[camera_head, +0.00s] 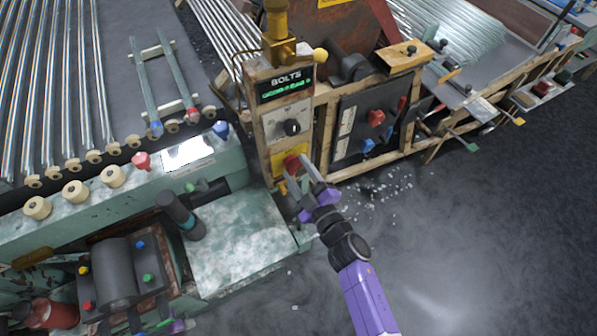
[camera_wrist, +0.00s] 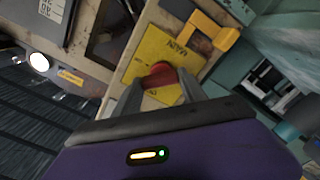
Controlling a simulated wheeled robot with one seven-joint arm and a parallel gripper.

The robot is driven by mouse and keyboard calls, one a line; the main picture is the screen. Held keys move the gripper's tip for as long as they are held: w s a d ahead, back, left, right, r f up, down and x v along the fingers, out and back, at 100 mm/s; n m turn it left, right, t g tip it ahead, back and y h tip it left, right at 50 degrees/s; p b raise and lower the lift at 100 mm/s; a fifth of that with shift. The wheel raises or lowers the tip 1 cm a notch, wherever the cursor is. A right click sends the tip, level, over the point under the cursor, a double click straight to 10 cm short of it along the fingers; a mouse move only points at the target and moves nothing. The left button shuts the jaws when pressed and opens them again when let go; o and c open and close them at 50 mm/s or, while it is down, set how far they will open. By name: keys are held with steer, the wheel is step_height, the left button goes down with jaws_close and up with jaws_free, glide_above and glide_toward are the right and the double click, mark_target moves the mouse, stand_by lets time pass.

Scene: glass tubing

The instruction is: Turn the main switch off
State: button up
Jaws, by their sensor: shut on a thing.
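The main switch is a red knob (camera_wrist: 158,74) on a yellow plate (camera_wrist: 150,50) marked "MAIN" in the wrist view. In the head view the yellow plate (camera_head: 279,163) is low on the front of the wooden control post, with the red knob (camera_head: 291,162) partly hidden by my fingers. My gripper (camera_wrist: 158,88) has one finger on each side of the knob and is shut on it. In the head view my gripper (camera_head: 297,175) reaches the plate from the lower right.
A yellow bracket (camera_wrist: 208,37) stands close beside the plate. A green machine (camera_head: 235,235) is to the left. A panel with red and blue knobs (camera_head: 375,117) is to the right.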

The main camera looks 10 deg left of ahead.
steer(key=n+b, duration=0.1)
steer(key=n, duration=0.3)
steer(key=shift+f+n, duration=0.1)
steer(key=shift+n, duration=0.2)
steer(key=shift+s+a+n+b, duration=0.1)
steer(key=shift+n+b, duration=0.75)
steer(key=shift+n, duration=1.45)
steer(key=o, duration=1.4)
steer(key=shift+c, duration=0.2)
steer(key=p+v, duration=0.1)
steer(key=v, duration=0.6)
steer(key=shift+s+d, duration=0.25)
steer(key=shift+s, duration=0.1)
